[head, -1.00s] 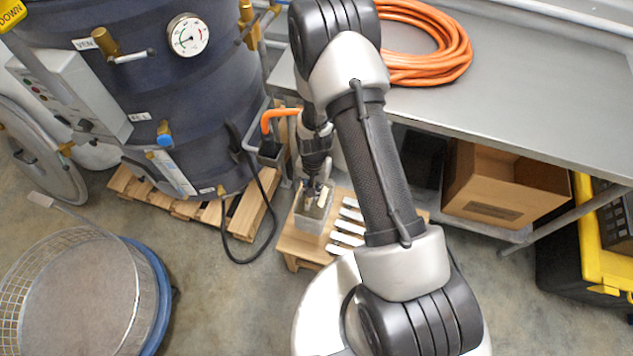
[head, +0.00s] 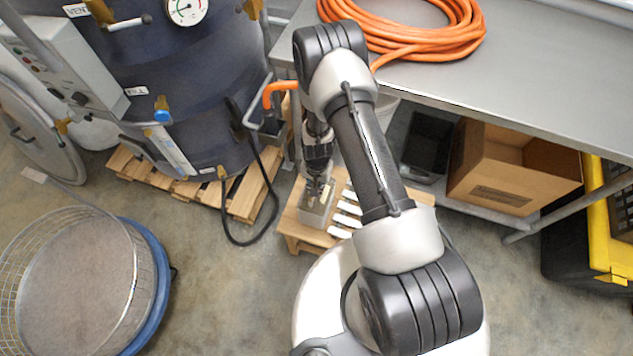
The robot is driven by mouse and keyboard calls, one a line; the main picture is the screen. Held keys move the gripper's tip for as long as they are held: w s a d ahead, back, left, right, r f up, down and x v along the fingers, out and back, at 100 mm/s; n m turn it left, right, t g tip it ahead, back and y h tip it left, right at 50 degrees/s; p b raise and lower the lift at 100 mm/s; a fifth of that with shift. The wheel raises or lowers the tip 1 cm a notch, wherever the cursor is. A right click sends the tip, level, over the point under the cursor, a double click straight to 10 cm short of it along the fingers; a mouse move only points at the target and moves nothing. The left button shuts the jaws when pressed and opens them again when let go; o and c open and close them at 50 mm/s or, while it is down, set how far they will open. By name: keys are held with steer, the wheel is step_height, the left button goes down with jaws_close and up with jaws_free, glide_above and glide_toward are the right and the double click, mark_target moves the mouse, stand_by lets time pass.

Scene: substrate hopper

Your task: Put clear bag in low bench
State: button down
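The low bench (head: 291,225) is a small light-wood stand on the floor, left of my arm. On it stands a greyish, partly see-through box-like container (head: 313,219), beside several white-topped pieces (head: 346,208) in a row. My gripper (head: 318,194) points down at the container, its fingertips at or just inside the top opening. The fingers are small and dark here, and I cannot tell whether they are open or shut. I cannot make out a clear bag for certain; the container's inside is mostly hidden by the gripper.
A dark drum (head: 190,75) on a pallet (head: 244,203) stands left of the bench, with a black cable (head: 240,243) looping between. The steel table (head: 545,90) holds an orange hose (head: 440,47); a cardboard box (head: 490,180) sits below. A mesh basket (head: 140,275) is front left.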

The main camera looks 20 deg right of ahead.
steer(key=shift+w+f, duration=0.1)
steer(key=shift+f, duration=0.05)
steer(key=shift+f, duration=0.1)
steer(key=c, duration=1.7)
jaws_free()
